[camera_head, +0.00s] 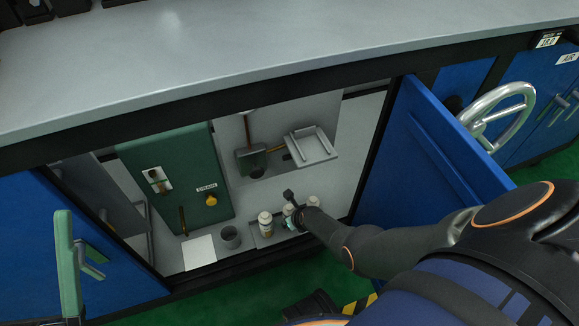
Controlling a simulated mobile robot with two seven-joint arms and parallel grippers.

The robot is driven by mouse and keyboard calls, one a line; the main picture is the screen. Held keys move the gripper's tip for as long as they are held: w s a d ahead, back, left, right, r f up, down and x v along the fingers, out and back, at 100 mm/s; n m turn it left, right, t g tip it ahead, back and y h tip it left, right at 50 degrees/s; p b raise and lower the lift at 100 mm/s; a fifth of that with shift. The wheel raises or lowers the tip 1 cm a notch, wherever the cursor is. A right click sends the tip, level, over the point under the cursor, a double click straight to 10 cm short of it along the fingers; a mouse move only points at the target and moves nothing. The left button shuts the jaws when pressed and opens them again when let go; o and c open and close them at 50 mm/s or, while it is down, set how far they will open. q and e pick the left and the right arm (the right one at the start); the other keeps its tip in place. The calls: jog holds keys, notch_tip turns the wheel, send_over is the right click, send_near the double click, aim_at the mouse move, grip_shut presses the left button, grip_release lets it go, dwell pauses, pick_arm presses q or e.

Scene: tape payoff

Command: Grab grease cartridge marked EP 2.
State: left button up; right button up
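Three pale cartridges stand in a row on a small tray (258,241) inside the open cabinet: a left one (265,222), a middle one (288,209) and a right one (313,201). Their markings are too small to read, so I cannot tell which is EP 2. My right arm reaches in from the right. Its gripper (293,211) is at the middle cartridge and partly hides it. Whether the fingers are closed on it is too small to tell. My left gripper is not in view.
A grey cup (230,238) and a white sheet (199,252) lie left of the cartridges. A green box (190,170) stands behind. The open blue door (425,155) is close to my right arm. The worktop edge (200,118) runs above the opening.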

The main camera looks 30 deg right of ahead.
jog(key=shift+c, duration=0.3)
grip_shut()
dwell(0.5)
